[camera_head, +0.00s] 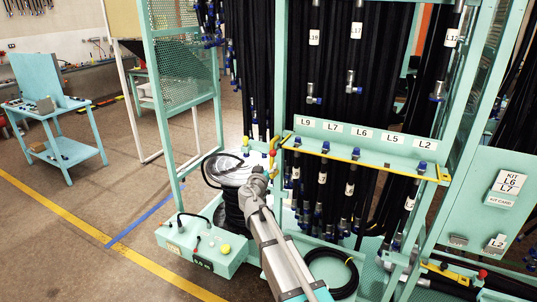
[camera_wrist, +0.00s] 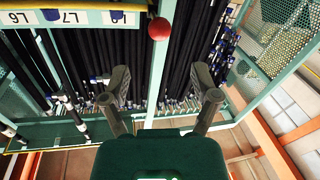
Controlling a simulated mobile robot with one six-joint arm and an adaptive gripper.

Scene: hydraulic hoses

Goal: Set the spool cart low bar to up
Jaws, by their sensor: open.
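A yellow bar (camera_head: 360,159) runs across the front of a mint-green hose rack, below a shelf strip labelled L9, L7, L6, L5 and L2. I take it for the low bar, but cannot be sure. A red ball knob (camera_head: 272,153) is near its left end; the knob also shows in the wrist view (camera_wrist: 158,28). My gripper (camera_head: 266,172) is close to the knob in the head view. In the wrist view my gripper (camera_wrist: 162,84) has its two fingers spread with nothing between them. The knob appears beyond the fingertips, apart from them.
Black hoses (camera_head: 340,85) hang behind the bar. A green box (camera_head: 200,247) with a yellow button stands at lower left, beside a black coil. A second yellow bar (camera_head: 450,274) with a red knob is at lower right. Open floor (camera_head: 75,235) lies left, before a small table (camera_head: 55,118).

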